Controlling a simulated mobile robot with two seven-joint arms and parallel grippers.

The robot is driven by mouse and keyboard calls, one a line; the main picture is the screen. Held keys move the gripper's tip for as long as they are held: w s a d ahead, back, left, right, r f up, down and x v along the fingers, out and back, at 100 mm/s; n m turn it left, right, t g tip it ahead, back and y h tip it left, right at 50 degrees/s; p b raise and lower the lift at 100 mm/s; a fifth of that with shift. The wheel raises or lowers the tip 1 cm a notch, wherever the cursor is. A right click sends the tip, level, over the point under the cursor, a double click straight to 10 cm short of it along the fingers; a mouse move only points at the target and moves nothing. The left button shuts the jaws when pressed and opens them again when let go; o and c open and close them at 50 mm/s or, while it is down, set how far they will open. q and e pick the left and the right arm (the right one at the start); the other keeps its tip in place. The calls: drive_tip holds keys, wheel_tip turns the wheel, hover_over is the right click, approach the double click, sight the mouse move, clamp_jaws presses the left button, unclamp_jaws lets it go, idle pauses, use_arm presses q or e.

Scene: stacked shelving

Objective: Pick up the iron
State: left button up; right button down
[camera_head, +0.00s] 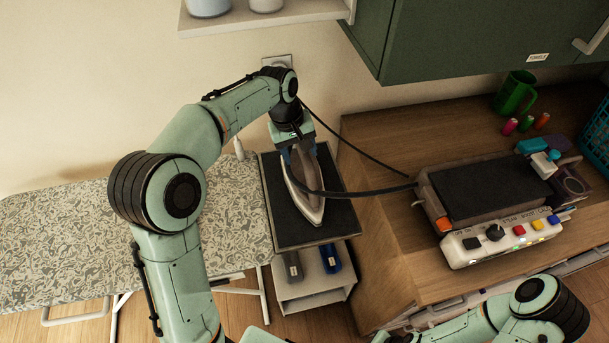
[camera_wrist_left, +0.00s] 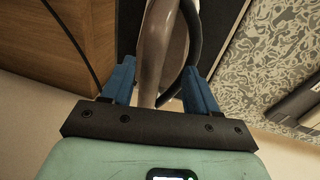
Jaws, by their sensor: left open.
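The iron (camera_head: 314,210) rests on a dark pad (camera_head: 274,231) on top of a small white stand, its pointed end toward me. My left gripper (camera_head: 301,158) comes down from above over the iron's far end. In the left wrist view, the blue fingers of my left gripper (camera_wrist_left: 158,76) are open, with part of the iron (camera_wrist_left: 154,42) and its dark cord between them. I cannot tell whether either finger touches it. My right arm shows at the bottom right of the head view, but its gripper is out of sight.
A patterned ironing board (camera_head: 60,240) lies left of the stand. On the right, a wooden counter (camera_head: 385,135) holds a box-like unit with knobs (camera_head: 495,232) and a green mug (camera_head: 515,92). A green cabinet (camera_head: 455,40) and a white shelf (camera_head: 270,16) hang above. A black cord crosses toward the counter.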

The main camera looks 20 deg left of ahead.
use_arm(q)
drive_tip(key=f, duration=0.1)
drive_tip(key=w+d+f, duration=0.1)
drive_tip(key=f, duration=0.3)
drive_tip(key=shift+w+d+f, duration=0.15)
drive_tip(key=shift+w+d, duration=0.05)
drive_tip(key=shift+c, duration=0.2)
clamp_jaws()
idle(1.0)
drive_tip(key=shift+w+r, duration=0.1)
drive_tip(key=shift+r, duration=0.1)
